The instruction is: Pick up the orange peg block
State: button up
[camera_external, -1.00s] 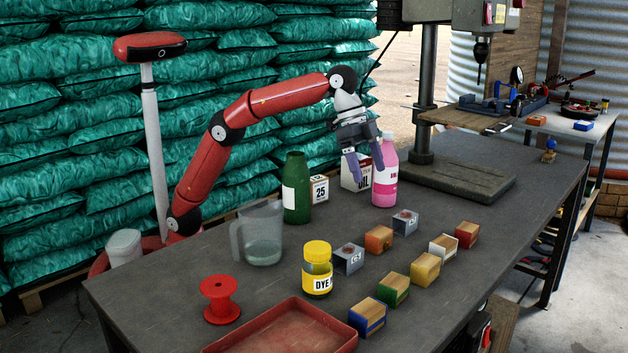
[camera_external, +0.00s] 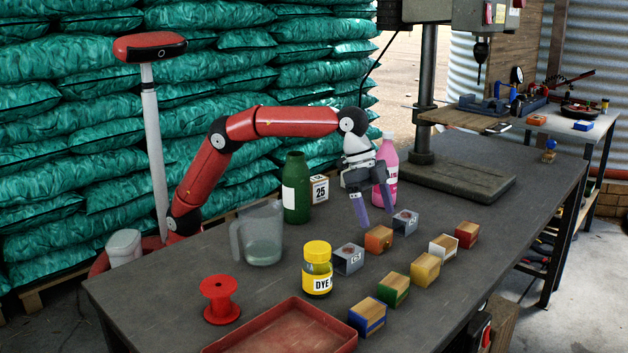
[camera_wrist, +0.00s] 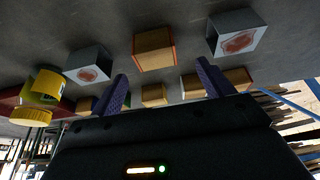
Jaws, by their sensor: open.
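The orange peg block (camera_external: 379,239) sits on the dark workbench between two grey blocks. In the wrist view the orange block (camera_wrist: 154,49) lies ahead of my gripper, near the middle between the fingers. My gripper (camera_external: 374,215) is open and empty, pointing down just above and behind the orange block. In the wrist view its two purple fingers (camera_wrist: 161,82) stand apart with nothing between them that they touch. One grey block (camera_external: 348,259) is left of the orange block, and another grey block (camera_external: 405,222) is right of it.
Several coloured wooden blocks, such as the yellow one (camera_external: 425,269), form a row in front. A yellow-capped dye jar (camera_external: 317,270), clear jug (camera_external: 261,236), green bottle (camera_external: 296,188) and pink bottle (camera_external: 387,184) stand nearby. A red tray (camera_external: 284,329) is at the front.

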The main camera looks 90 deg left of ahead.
aim_at(379, 231)
jog(key=x, duration=0.6)
jog(key=shift+s+d+f, duration=0.1)
jog(key=shift+s+f, duration=0.1)
jog(key=shift+s, duration=0.15)
jog(key=shift+c, duration=0.4)
jog(key=c, duration=1)
jog(key=shift+r, duration=0.1)
